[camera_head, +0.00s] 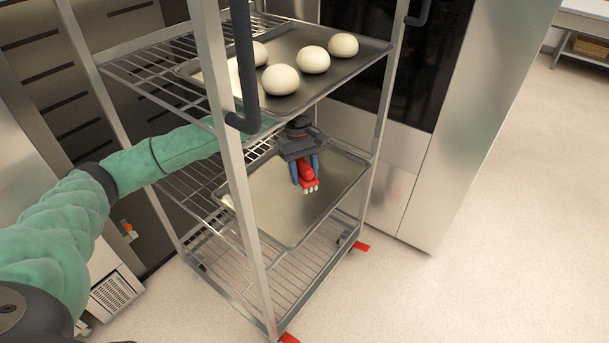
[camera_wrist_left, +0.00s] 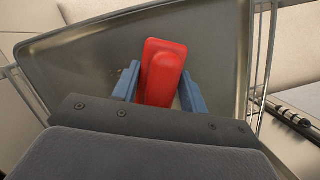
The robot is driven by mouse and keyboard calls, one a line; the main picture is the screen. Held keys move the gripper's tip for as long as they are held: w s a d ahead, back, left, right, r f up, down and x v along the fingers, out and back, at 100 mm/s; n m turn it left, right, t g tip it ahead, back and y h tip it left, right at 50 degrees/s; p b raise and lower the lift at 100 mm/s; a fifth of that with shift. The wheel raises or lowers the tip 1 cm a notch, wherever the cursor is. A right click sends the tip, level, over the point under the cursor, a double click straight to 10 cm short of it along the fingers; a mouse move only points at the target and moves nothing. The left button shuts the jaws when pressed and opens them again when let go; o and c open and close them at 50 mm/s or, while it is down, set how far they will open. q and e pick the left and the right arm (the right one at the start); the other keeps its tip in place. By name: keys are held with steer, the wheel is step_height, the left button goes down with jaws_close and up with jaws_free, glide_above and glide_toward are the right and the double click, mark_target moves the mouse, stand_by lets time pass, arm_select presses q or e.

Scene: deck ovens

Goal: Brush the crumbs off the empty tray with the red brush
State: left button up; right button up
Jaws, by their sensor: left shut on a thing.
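The red brush (camera_head: 307,172) is held in my left gripper (camera_head: 306,180), with its pale bristles pointing down. The gripper is over the empty tray (camera_head: 268,205), which lies on the rack's middle shelf. In the left wrist view the red brush (camera_wrist_left: 163,72) sits between the blue fingers of the left gripper (camera_wrist_left: 160,95), above the tray (camera_wrist_left: 85,60). A few small specks, perhaps crumbs (camera_wrist_left: 121,71), show left of the brush there. I cannot tell whether the bristles touch the tray. My right gripper is not in view.
An upper tray (camera_head: 350,68) with several dough balls (camera_head: 313,60) is on the shelf above my left gripper. A rack post (camera_head: 238,180) stands in front of my left arm. The bottom wire shelf (camera_head: 235,282) looks bare. Open floor lies right.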

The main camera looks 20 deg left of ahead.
mark_target(305, 164)
arm_select(q)
steer(key=shift+r, duration=1.55)
